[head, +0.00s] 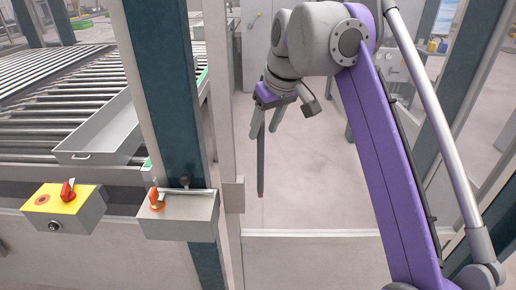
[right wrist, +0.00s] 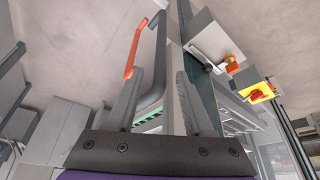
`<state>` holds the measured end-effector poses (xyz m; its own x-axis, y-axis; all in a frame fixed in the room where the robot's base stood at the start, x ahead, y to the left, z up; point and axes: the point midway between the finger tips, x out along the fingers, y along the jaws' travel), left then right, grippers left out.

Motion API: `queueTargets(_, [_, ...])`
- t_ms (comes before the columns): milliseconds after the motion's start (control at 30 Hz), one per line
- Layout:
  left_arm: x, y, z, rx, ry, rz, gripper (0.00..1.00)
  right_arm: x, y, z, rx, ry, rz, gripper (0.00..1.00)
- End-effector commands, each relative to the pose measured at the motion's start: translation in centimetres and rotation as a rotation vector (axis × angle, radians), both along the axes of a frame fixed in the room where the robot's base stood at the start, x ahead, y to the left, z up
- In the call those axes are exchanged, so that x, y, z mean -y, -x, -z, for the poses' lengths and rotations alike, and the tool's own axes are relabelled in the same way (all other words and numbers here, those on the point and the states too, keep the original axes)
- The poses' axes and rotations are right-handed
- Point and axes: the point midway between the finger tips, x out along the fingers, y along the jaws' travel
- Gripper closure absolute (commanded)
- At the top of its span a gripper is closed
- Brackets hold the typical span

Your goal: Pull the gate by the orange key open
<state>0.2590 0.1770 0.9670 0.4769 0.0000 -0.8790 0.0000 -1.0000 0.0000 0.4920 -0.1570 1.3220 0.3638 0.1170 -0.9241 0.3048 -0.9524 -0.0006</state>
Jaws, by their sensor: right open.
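The orange key (head: 157,197) sits on a grey box on the dark post; it also shows in the right wrist view (right wrist: 232,64). My right gripper (head: 262,134) points down beside the gate's pale frame (head: 222,110). In the right wrist view its two fingers (right wrist: 161,80) are apart, with a dark grey bar handle (right wrist: 158,62) between them; I cannot tell whether they touch it. An orange-red lever (right wrist: 132,48) stands beside the bar. In the head view a thin grey bar (head: 261,165) with a reddish tip hangs below the fingers. My left gripper is not in view.
A yellow box with a red switch (head: 67,190) stands left of the grey box. A roller conveyor (head: 60,90) with a grey tray (head: 100,135) lies behind the post. Floor (head: 310,180) is clear right of the gripper. Another dark post (head: 465,80) stands at right.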

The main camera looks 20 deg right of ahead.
Motion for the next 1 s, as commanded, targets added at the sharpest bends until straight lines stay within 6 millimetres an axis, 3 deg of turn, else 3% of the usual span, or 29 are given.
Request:
queueTargets(100, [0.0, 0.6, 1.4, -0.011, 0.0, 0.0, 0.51, -0.3, -0.8, 2.8, -0.002, 0.0, 0.0, 0.48])
queueTargets(300, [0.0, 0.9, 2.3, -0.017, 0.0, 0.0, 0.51, -0.7, -2.0, 5.6, -0.001, 0.0, 0.0, 0.48])
queueTargets(500, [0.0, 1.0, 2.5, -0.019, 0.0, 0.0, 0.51, -0.8, -2.6, 6.8, 0.0, 0.001, 0.0, 0.48])
queueTargets(767, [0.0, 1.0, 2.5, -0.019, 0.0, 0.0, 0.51, -0.9, -2.7, 6.9, 0.001, 0.001, 0.0, 0.48])
queueTargets(867, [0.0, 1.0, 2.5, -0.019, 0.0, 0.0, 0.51, -0.9, -2.7, 6.9, 0.001, 0.001, 0.0, 0.61])
queueTargets(1000, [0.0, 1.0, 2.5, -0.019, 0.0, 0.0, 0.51, -0.8, -2.6, 6.9, 0.001, 0.001, 0.0, 0.86])
